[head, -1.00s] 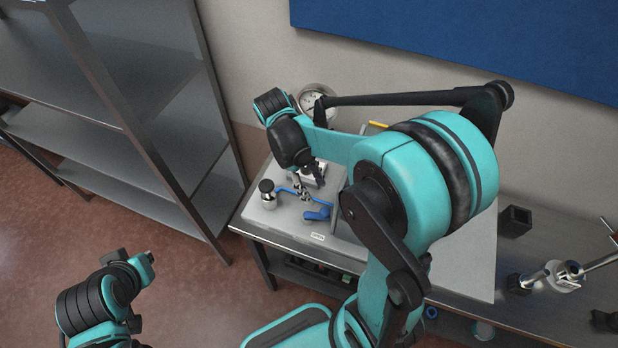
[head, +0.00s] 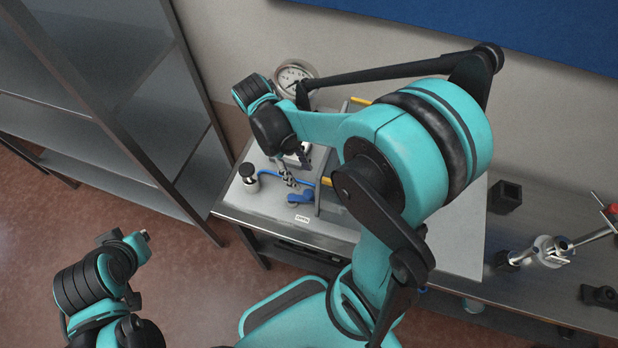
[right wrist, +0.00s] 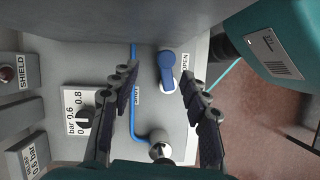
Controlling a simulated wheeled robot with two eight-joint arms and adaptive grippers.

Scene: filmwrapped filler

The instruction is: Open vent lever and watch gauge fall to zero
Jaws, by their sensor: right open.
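The blue vent lever (head: 300,197) sits on the grey panel, by a white "OPEN" label (head: 302,218). In the right wrist view the lever (right wrist: 167,68) lies between my right fingers as seen, beside its label (right wrist: 186,62). My right gripper (right wrist: 158,75) is open and empty; I cannot tell how far it is above the lever.
A blue tube (right wrist: 132,112) runs to a metal fitting (right wrist: 160,150). A black-topped knob (head: 248,173) stands at the panel's left. Metal shelving (head: 165,95) stands left; a clamp stand (head: 553,250) lies right.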

